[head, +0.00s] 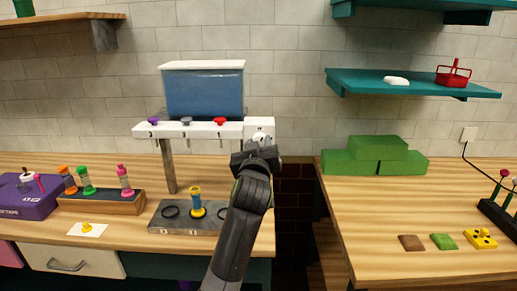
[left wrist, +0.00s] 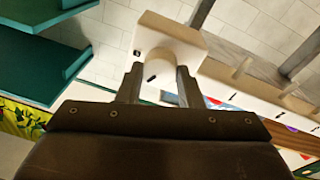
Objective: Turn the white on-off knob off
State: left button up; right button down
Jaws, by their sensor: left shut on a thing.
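The white on-off knob (left wrist: 163,64) is a round white cylinder with a dark mark, on the face of a white box (left wrist: 170,38). In the head view this box (head: 259,126) sits at the right end of the white dispenser bar, and the knob is mostly hidden by my gripper. My left gripper (left wrist: 160,80) has one finger on each side of the knob and is shut on it. In the head view my left gripper (head: 256,155) reaches up in front of the box. My right gripper is in neither view.
A blue tank (head: 204,94) stands above the bar with purple, grey and red taps. Below is a grey tray (head: 180,227) with a yellow-blue vial. A wooden rack (head: 100,205) holds bottles at left. Green blocks (head: 374,158) and small tiles lie on the right counter. A gap separates the counters.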

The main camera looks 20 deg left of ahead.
pick_arm(q)
jog(key=n+y+b, duration=0.1)
jog(key=n+b, duration=0.1)
jog(key=n, duration=0.4)
jog(key=shift+n, duration=0.3)
dwell(0.4)
jog(key=o, duration=1)
jog(key=shift+w, duration=0.1)
jog(key=shift+f, duration=0.15)
